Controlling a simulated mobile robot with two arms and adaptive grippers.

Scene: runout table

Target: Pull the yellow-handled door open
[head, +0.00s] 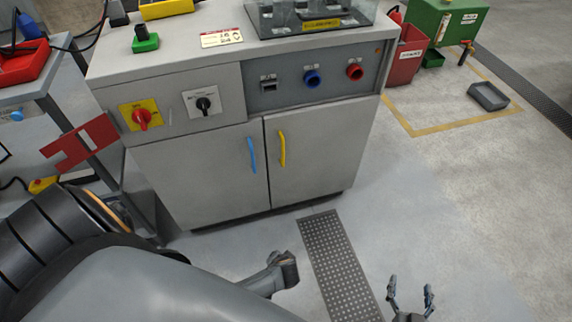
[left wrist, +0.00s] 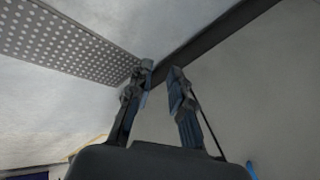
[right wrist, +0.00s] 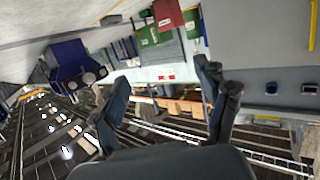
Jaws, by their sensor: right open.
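The yellow handle (head: 282,149) is an upright bar on the right-hand door (head: 320,150) of the grey cabinet. That door looks closed, flush with its neighbour. A yellow bar, apparently this handle (right wrist: 314,25), shows at the upper right edge of the right wrist view. My right gripper (head: 410,287) is open and empty, low in front of the cabinet and right of the handle, well apart from it. My left gripper (head: 284,266) is below the doors in the head view, apart from them; its fingers (left wrist: 162,76) are parted with nothing between them.
The left-hand door (head: 200,180) has a blue handle (head: 251,155). A perforated floor strip (head: 335,260) runs out from the cabinet front. A grey tray (head: 488,96) lies on the floor at the right. A side table (head: 45,80) stands at the left.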

